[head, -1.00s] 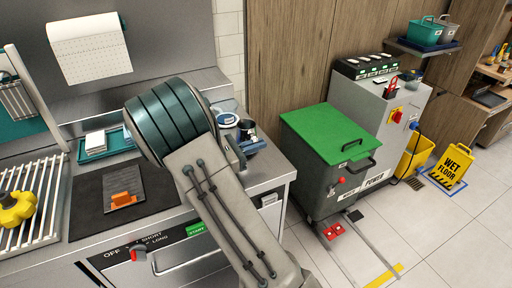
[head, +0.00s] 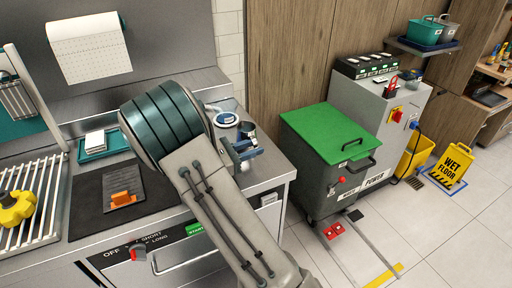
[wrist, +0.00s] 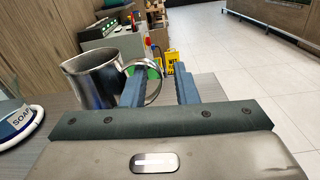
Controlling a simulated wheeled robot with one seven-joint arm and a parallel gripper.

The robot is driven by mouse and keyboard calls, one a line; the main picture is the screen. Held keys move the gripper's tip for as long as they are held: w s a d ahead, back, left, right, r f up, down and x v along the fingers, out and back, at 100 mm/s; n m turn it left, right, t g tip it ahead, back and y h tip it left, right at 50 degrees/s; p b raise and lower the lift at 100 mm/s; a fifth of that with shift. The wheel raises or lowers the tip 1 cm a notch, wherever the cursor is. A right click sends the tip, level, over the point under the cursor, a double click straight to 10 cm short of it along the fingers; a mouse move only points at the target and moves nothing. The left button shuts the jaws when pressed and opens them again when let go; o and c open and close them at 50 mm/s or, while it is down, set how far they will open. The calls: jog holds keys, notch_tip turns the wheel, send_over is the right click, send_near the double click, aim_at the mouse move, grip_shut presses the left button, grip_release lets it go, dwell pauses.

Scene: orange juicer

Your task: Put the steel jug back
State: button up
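The steel jug (wrist: 92,82) stands upright at the left of the wrist view, its loop handle (wrist: 157,88) facing right. In the head view the jug (head: 247,129) is on the counter's right end, partly hidden behind my gripper (head: 250,156). In the wrist view my gripper (wrist: 160,88) is open, with its blue fingers apart. The outer part of the handle shows in the gap between them, and the left finger overlaps the handle loop. I cannot tell whether either finger touches it.
A white-and-blue soap dish (head: 227,119) is beside the jug. A dark mat (head: 85,212) with an orange block, a teal tray (head: 118,143) and a rack (head: 45,190) lie to the left. A green-lidded bin (head: 326,139) stands right of the counter, beyond a floor gap.

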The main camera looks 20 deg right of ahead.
jog(key=a, duration=0.5)
jog(key=shift+a, duration=0.2)
jog(key=shift+s+a, duration=0.15)
jog(key=shift+s, duration=0.05)
jog(key=s+m+y, duration=0.1)
jog(key=s+d+m+g+y, duration=0.1)
jog(key=s, duration=0.1)
jog(key=s+d+m+g+y, duration=0.1)
jog(key=s, duration=0.1)
jog(key=shift+d+r+m+y, duration=0.2)
jog(key=shift+d+m+y, duration=0.1)
jog(key=shift+y, duration=0.1)
jog(key=s+a+r+m+t+y, duration=0.1)
jog(key=s+a+m+t+y, duration=0.1)
jog(key=s+a+m+y, duration=0.2)
jog(key=s+a+r+m+t+y, duration=0.2)
jog(key=s+a+m+y, duration=0.2)
jog(key=s+m+y, duration=0.6)
jog(key=shift+s, duration=0.95)
